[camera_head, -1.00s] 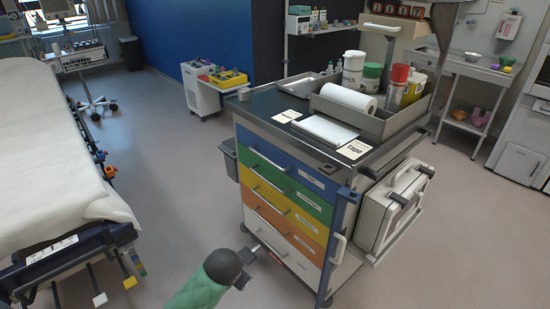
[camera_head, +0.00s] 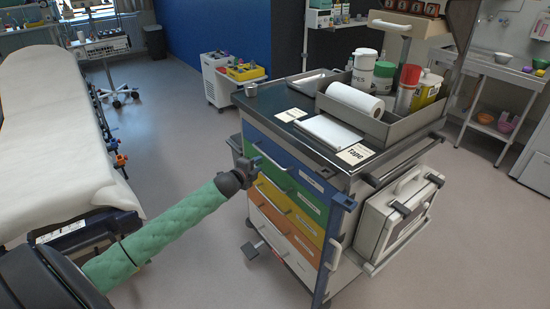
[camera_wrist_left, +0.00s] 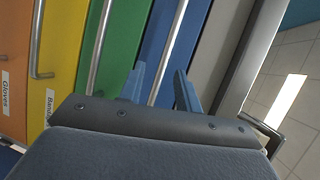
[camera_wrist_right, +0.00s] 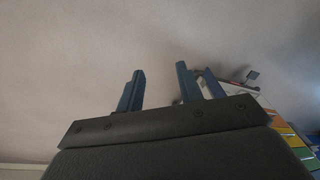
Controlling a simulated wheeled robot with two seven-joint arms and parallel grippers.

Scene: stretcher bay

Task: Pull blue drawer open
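The blue drawer (camera_head: 322,185) is the top drawer of the cart and looks closed. It also shows in the left wrist view (camera_wrist_left: 161,35). Its silver bar handle (camera_head: 275,160) is partly covered by my left gripper (camera_head: 258,162). In the left wrist view my left gripper (camera_wrist_left: 159,88) is open, and the bar handle (camera_wrist_left: 178,35) runs through the gap between its fingers. I cannot tell whether the fingers reach past the bar or touch it. My right gripper (camera_wrist_right: 159,88) is open and empty, over bare floor, and is outside the head view.
The cart has green (camera_head: 313,207), yellow, orange and white drawers below. Its top (camera_head: 262,100) carries a grey tray with bottles and rolls. A monitor case (camera_head: 398,215) hangs on its right side. A stretcher (camera_head: 50,125) stands left; the floor between is clear.

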